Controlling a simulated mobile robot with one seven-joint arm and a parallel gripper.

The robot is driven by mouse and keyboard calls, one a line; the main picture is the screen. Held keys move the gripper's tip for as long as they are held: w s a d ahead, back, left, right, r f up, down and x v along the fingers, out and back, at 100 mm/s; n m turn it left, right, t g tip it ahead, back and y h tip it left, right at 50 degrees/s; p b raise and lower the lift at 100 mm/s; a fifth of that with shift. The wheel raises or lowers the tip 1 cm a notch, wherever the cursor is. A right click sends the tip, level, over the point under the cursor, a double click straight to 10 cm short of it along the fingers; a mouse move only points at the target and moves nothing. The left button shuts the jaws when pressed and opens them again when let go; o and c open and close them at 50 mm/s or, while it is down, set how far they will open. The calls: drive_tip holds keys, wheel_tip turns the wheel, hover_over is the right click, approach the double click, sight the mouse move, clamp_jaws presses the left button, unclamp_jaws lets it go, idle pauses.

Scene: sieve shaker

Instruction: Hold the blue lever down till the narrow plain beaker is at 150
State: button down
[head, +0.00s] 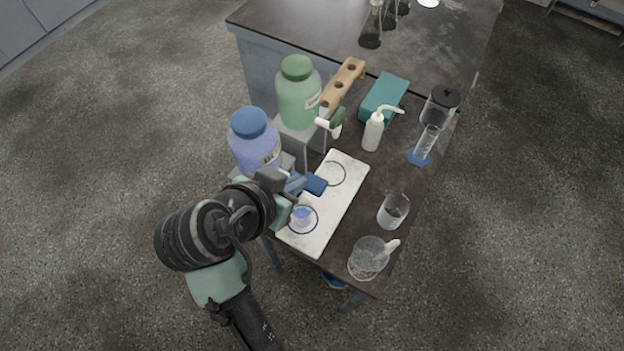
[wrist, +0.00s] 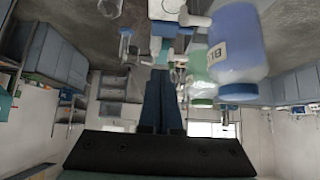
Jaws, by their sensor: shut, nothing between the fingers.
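The blue jar (head: 255,145) stands on a stand at the table's left edge; it also shows at the right of the wrist view (wrist: 238,45). Its blue lever (head: 316,186) sticks out over the white tray. My gripper (head: 297,184) is shut and empty at the lever, below the jar; whether it touches or presses the lever is hard to tell. In the wrist view the shut fingers (wrist: 165,100) point toward the white tap parts. A small beaker (head: 302,217) with blue liquid stands inside the front ring on the tray. Its marks and level are too small to read.
The white tray (head: 338,203) has an empty back ring. The green jar (head: 299,98) with its green lever (head: 338,118) stands behind. A wash bottle (head: 374,132), teal box (head: 385,97), cylinder (head: 428,142), clear beaker (head: 393,211) and wider vessel (head: 369,258) are at right.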

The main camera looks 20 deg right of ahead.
drive_tip(key=p, duration=0.2)
hover_over(319, 180)
drive_tip(key=s+a, duration=0.2)
wheel_tip(319, 180, down, 6)
drive_tip(key=shift+r, duration=0.1)
wheel_tip(319, 180, down, 2)
drive_tip(key=shift+a+f+p, duration=0.1)
drive_tip(key=shift+f+p, duration=0.15)
drive_tip(key=shift+p, duration=0.25)
drive_tip(key=shift+f, duration=0.7)
